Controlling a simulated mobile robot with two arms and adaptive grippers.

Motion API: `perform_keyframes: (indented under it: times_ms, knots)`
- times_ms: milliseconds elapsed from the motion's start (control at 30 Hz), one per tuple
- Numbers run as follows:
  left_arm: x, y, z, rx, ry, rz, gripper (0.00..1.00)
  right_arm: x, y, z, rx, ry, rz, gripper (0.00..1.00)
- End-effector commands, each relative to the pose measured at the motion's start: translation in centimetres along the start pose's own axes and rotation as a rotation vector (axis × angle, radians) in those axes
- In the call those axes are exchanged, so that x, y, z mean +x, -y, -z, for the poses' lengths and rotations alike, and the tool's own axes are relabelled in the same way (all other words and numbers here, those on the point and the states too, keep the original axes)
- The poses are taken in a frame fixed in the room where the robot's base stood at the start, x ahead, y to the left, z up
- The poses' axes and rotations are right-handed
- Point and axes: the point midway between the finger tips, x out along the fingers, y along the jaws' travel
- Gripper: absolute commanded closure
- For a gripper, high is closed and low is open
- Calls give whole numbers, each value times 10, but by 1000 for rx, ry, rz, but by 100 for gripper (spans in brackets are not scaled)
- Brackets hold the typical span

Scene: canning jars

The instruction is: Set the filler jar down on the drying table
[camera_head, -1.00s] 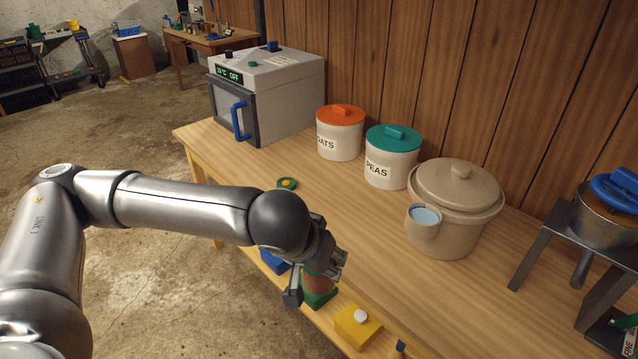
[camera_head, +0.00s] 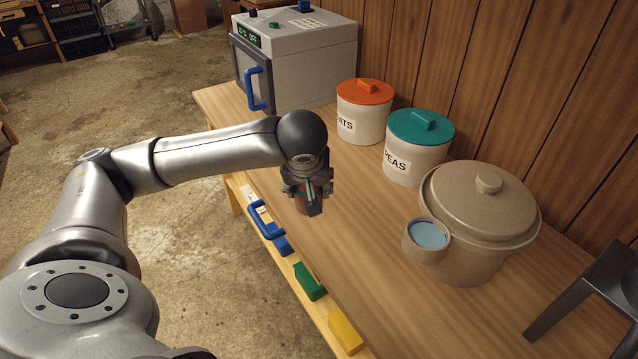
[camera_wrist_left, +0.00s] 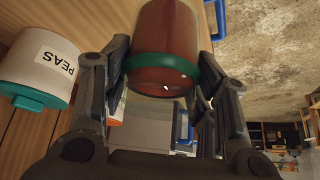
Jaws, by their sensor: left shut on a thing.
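My left gripper (camera_head: 307,196) is shut on a jar (camera_head: 303,203) with reddish-brown contents. The gripper covers most of the jar in the head view. In the left wrist view the jar (camera_wrist_left: 165,40) sits between the two fingers of the gripper (camera_wrist_left: 163,62), with a green band around the end towards the camera. The jar appears over the near side of a wooden table (camera_head: 375,255); I cannot tell whether it touches the top. No label identifies this as the drying table. My right gripper is not in view.
A grey oven-like box (camera_head: 300,62) with a blue handle stands at the back. An orange-lidded crock (camera_head: 362,122), a PEAS crock (camera_head: 415,160) and a lidded beige pot (camera_head: 470,240) stand along the wall. Blue, green (camera_head: 308,281) and yellow (camera_head: 345,330) pieces line the front ledge. Mid-table is clear.

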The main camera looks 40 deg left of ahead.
Motion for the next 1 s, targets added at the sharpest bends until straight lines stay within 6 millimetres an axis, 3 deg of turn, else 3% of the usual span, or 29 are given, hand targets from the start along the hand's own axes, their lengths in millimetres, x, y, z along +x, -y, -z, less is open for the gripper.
perform_keyframes:
  times_ms: [167, 367, 500, 633, 800, 1000]
  knots:
    - [34, -12, 22, -5, 0, -2, 89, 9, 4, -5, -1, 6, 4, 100]
    - [71, -24, 47, -3, 0, -4, 89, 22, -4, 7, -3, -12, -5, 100]
    - [108, -30, 50, -2, 0, -4, 89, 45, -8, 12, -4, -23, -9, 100]
    - [125, -33, 55, -1, -2, -4, 89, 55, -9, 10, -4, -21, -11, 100]
    - [132, -35, 58, 0, -3, -4, 89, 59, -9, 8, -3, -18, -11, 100]
    - [154, -38, 53, 1, 0, -5, 89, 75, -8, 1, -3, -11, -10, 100]
